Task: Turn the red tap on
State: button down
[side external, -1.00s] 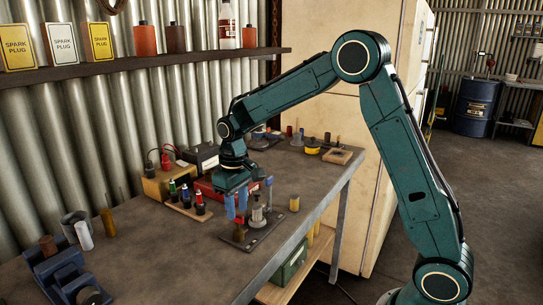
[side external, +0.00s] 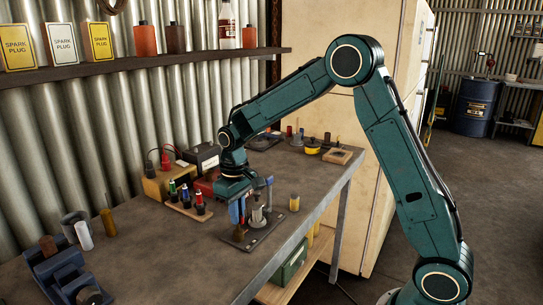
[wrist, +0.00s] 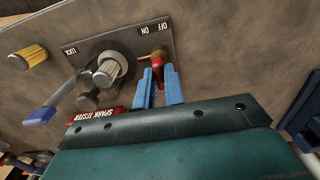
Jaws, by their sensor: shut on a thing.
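The red tap (wrist: 157,66) shows in the wrist view, with a red handle on a brass body, at the edge of a dark plate (wrist: 120,38). White ON and OFF letters stand beside it on the plate. My gripper (wrist: 160,76) has its two blue fingers on either side of the red handle and is shut on it. In the side view my gripper (side external: 238,212) points down at the same plate (side external: 252,238). The tap is hidden there behind the fingers.
A ribbed grey knob (wrist: 108,70) stands on the plate close to my fingers.

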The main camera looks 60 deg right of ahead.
jog(key=shift+n, duration=0.5)
jog(key=n, duration=0.3)
jog(key=shift+n, duration=0.4)
jog(key=n, duration=1.3)
jog(key=c, duration=1.5)
grip_release()
jog(key=shift+r, duration=0.1)
